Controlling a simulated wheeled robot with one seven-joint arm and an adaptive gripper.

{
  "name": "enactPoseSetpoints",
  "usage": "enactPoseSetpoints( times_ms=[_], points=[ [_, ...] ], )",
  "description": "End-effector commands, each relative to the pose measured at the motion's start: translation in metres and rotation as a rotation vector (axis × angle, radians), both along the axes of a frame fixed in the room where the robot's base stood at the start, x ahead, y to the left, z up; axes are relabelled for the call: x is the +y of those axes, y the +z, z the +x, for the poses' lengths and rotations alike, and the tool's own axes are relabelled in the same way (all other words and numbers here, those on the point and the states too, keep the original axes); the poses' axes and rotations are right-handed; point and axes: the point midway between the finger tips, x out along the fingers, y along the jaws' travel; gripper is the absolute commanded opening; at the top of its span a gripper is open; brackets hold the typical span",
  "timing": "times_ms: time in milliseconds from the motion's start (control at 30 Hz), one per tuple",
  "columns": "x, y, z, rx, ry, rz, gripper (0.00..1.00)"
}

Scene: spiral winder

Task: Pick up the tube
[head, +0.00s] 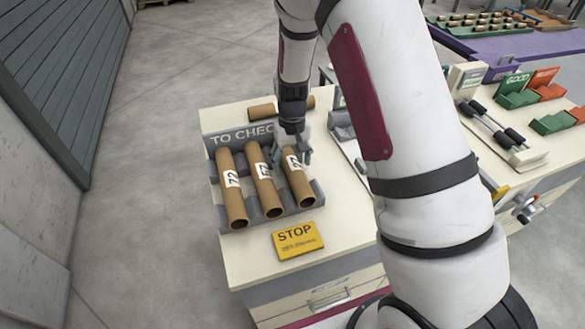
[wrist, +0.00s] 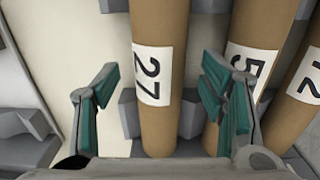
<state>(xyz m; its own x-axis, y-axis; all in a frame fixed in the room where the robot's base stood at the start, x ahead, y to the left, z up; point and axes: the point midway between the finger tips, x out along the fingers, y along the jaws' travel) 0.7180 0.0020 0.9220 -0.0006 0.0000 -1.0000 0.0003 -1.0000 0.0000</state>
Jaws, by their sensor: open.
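Three brown cardboard tubes with white number labels lie side by side, sloping, in a grey rack (head: 223,215) marked "TO CHECK". In the head view they are the left tube (head: 231,185), the middle tube (head: 263,182) and the right tube (head: 299,186). My gripper (head: 292,155) is over the upper part of the right tube. In the wrist view my gripper (wrist: 160,82) is open, its green-padded fingers on either side of the tube labelled 27 (wrist: 160,115). The neighbouring tube (wrist: 252,40) is close by the right finger. I cannot tell finger height exactly.
A yellow STOP sign (head: 297,240) lies at the front of the white table (head: 250,262). Another tube (head: 262,112) lies behind the rack. A second table at right holds green and orange holders (head: 517,92) and black-handled equipment (head: 497,125).

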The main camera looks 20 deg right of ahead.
Motion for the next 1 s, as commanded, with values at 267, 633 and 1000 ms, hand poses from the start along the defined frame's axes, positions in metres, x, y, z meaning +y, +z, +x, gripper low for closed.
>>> enactPoseSetpoints(
  times_ms=[267, 633, 1000],
  points=[
    [0.0, -0.019, 0.0, -0.001, 0.0, 0.0, 0.65],
    [0.0, -0.018, 0.0, -0.001, 0.0, 0.0, 0.15],
    [0.0, -0.017, 0.0, -0.001, 0.0, 0.0, 0.12]
  ],
)
